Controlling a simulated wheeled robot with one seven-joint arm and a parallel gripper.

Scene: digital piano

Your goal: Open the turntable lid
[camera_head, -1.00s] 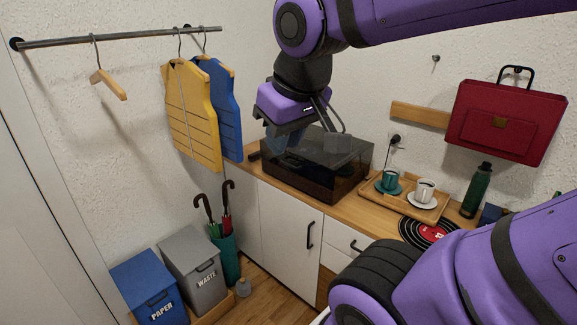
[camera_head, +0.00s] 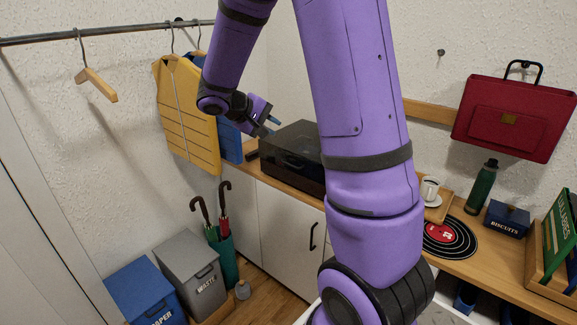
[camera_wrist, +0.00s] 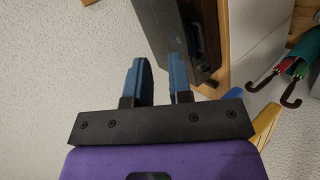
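The turntable (camera_head: 292,170) is a dark box on the wooden counter, with a dark see-through lid (camera_head: 300,138) that looks shut. My arm hides its right part. My gripper (camera_head: 272,126) is at the turntable's left back side, near the top edge, pointing right. In the wrist view, its two blue fingers (camera_wrist: 159,78) stand apart with a gap between them, and nothing is seen held. The dark lid (camera_wrist: 172,25) shows just beyond the fingertips there. I cannot tell whether a finger touches it.
A yellow vest (camera_head: 187,115) and a blue vest hang left of my gripper. A tray with a white cup (camera_head: 429,188) and a black record (camera_head: 455,238) lie on the counter to the right. Bins (camera_head: 190,275) and an umbrella stand (camera_head: 224,255) are on the floor.

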